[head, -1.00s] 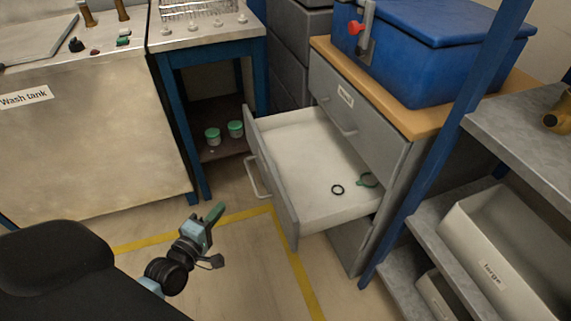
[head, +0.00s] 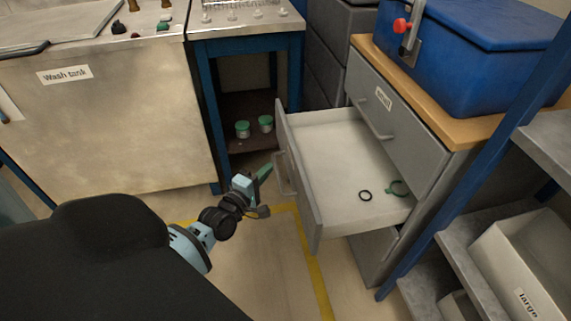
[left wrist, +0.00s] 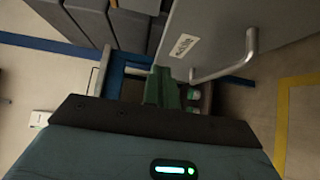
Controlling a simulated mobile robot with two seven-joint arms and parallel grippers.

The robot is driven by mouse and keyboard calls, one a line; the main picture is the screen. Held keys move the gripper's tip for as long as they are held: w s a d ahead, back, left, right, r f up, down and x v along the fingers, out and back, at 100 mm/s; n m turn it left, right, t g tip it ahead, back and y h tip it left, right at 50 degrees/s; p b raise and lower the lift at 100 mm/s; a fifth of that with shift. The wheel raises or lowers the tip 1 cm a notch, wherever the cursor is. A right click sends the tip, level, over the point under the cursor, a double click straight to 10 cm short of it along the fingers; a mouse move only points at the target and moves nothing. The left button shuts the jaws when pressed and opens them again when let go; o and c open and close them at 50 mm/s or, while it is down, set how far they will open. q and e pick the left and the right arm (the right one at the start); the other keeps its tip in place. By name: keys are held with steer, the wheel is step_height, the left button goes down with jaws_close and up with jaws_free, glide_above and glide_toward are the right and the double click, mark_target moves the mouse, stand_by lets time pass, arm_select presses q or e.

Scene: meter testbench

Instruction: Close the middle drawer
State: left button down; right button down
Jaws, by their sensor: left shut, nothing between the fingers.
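The middle drawer (head: 302,190) of a grey cabinet is pulled well out, its front panel facing left with a metal handle (head: 281,174). A black ring (head: 365,196) and a green ring (head: 398,188) lie inside it. My left gripper (head: 265,171) is shut and empty, just left of the handle in the head view; I cannot tell whether they touch. In the left wrist view its green fingers (left wrist: 163,88) point toward a grey labelled panel (left wrist: 215,35) with a metal handle, apparently a drawer front. My right gripper is not in view.
The closed top drawer (head: 392,120) sits above, under a wooden top with a blue box (head: 475,55). A blue-framed shelf with a white bin (head: 520,265) stands right. The wash tank (head: 110,120) is at left. Floor in front of the drawer is clear.

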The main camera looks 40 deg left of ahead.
mark_target(293, 155)
arm_select(q)
steer(key=w, duration=0.2)
steer(key=w+d, duration=0.1)
steer(key=w, duration=0.1)
steer(key=shift+w+d, duration=0.2)
steer(key=shift+w, duration=0.2)
steer(key=shift+w+d, duration=0.5)
steer(key=shift+w, duration=0.05)
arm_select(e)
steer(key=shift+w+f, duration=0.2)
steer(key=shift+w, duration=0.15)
